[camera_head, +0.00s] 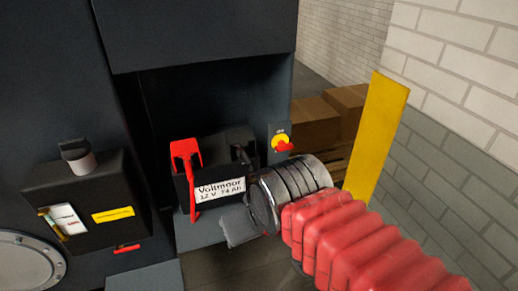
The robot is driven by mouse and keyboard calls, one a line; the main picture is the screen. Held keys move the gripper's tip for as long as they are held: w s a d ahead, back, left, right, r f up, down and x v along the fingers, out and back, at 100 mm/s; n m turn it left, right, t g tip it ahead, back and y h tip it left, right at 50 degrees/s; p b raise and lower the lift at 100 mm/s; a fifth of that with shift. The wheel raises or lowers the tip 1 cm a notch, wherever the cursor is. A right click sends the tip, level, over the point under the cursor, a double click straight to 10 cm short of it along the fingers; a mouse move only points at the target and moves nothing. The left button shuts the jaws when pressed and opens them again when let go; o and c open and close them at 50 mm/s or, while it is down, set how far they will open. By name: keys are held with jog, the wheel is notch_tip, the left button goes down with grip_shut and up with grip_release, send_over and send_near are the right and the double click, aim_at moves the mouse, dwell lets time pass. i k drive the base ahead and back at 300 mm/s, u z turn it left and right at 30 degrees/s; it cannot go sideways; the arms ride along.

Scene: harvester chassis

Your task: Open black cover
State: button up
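A battery with a white label (220,189) reading "Voltmoor 12 V 74 Ah" sits in an open recess of the dark chassis. A red cover (186,150) stands on its left end, with a red strip running down its front. A small black cover (241,143) is at its right end; dark on dark, its exact position is hard to tell. My gripper (240,228) is in front of the battery's lower right, below the black cover and apart from it. Only a grey part of it shows beyond my ribbed wrist, so its opening is hidden.
A box with a knob (75,156) juts out at left. A yellow upright panel (378,138), cardboard boxes (314,122) and a brick wall stand right.

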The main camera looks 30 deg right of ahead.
aim_at(242, 137)
jog(key=z, duration=1.8)
jog(key=k, duration=0.65)
jog(key=u, duration=2.05)
